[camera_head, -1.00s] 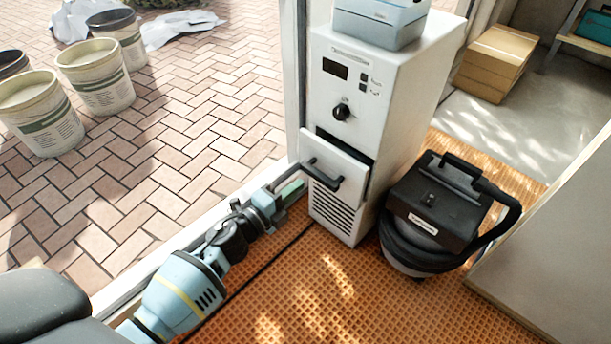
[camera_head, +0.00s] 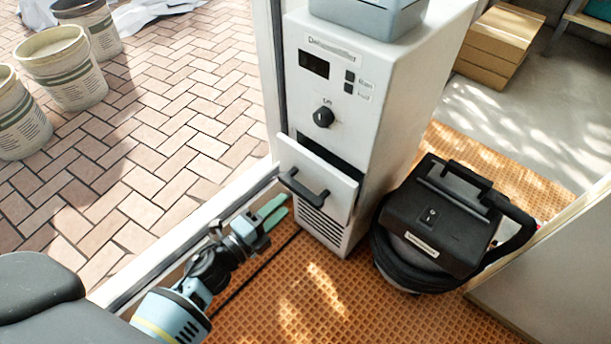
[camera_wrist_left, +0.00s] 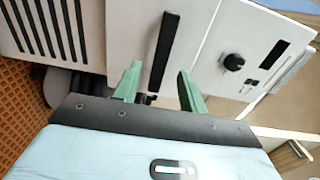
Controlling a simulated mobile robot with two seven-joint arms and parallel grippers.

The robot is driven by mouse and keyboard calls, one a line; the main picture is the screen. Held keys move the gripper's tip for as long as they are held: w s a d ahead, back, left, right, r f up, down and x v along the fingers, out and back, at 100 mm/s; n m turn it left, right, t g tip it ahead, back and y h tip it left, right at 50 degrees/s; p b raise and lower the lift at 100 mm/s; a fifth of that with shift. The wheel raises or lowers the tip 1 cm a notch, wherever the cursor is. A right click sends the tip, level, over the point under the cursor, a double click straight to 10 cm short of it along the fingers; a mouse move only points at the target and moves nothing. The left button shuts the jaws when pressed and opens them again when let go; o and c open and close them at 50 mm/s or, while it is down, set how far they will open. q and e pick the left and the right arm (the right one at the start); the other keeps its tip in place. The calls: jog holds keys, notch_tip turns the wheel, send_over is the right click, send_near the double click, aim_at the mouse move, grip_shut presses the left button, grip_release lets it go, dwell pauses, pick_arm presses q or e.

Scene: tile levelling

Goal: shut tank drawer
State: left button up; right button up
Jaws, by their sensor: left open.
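The tank drawer (camera_head: 318,174) is in the front of the white dehumidifier (camera_head: 338,100). It stands out from the front, with a dark gap above it. Its black handle (camera_head: 303,188) also shows in the left wrist view (camera_wrist_left: 163,52). My left gripper (camera_head: 274,212) is open and empty, in front of and a little below the drawer. In the left wrist view its green fingers (camera_wrist_left: 158,85) point at the drawer front near the handle; I cannot tell whether they touch it. My right gripper is not in view.
A black and grey vacuum cleaner (camera_head: 436,220) stands right of the dehumidifier. A grey-blue box (camera_head: 368,14) sits on top. A door frame (camera_head: 190,228) runs along the left, with buckets (camera_head: 66,70) on the paving outside. Orange grid flooring (camera_head: 300,295) is clear in front.

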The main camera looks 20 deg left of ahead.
aim_at(297, 193)
pick_arm(q)
jog(key=shift+w+d+r, duration=0.1)
jog(key=shift+w+d, duration=0.2)
jog(key=shift+w, duration=0.2)
jog(key=b+x, duration=0.1)
jog(key=x, duration=0.4)
jog(key=shift+w+d+b, duration=0.1)
jog(key=shift+w+b, duration=0.15)
jog(key=shift+b, duration=0.05)
jog(key=shift+w+d, duration=0.15)
jog(key=shift+w, duration=0.2)
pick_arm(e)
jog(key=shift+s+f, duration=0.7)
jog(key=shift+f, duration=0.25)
